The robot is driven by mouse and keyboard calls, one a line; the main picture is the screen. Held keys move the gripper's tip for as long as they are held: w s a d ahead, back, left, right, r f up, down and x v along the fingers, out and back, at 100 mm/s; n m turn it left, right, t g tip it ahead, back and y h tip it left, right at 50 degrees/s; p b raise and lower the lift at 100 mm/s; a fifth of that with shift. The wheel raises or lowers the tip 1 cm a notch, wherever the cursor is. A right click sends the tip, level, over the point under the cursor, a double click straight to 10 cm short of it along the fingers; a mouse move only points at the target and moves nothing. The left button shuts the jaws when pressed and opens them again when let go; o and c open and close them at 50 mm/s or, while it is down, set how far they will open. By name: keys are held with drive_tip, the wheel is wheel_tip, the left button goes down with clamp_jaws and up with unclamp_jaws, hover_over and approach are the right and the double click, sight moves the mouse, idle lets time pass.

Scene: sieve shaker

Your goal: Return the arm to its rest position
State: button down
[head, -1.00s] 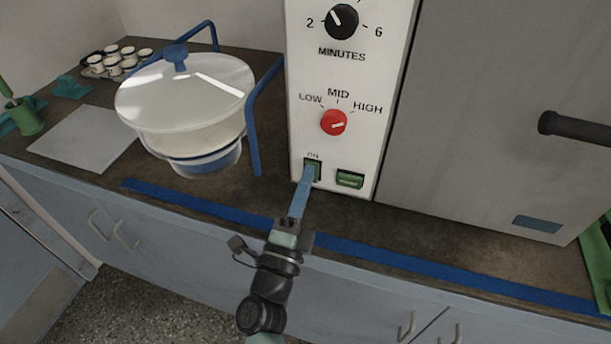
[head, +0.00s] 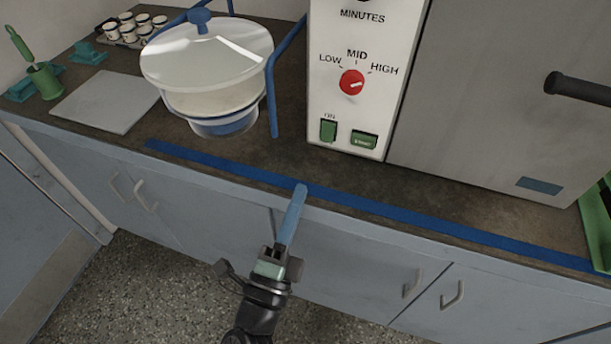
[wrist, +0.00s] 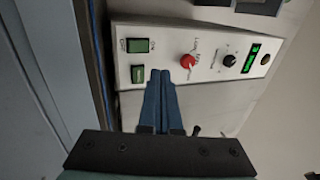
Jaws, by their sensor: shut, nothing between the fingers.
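My gripper (head: 301,188) is shut and empty, with its blue fingers pressed together. In the head view it is in front of the counter's edge, apart from the control panel. The white control panel (head: 325,95) has a red knob (head: 352,82) between LOW, MID and HIGH, and two green switches, the ON switch (head: 328,130) and another one (head: 364,139). In the wrist view the closed fingers (wrist: 161,72) point toward the panel (wrist: 215,65), and the red knob (wrist: 187,61), a black knob (wrist: 229,60) and a lit green display (wrist: 253,57) show.
The sieve stack with a clear lid (head: 205,55) stands left of the panel inside a blue frame (head: 271,90). A grey plate (head: 105,100), a green cup (head: 45,82) and a rack of small cups (head: 130,28) lie farther left. A blue strip (head: 420,222) runs along the counter's front. The floor space ahead of the cabinets is clear.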

drive_tip(key=shift+s, duration=0.3)
drive_tip(key=shift+a, duration=0.1)
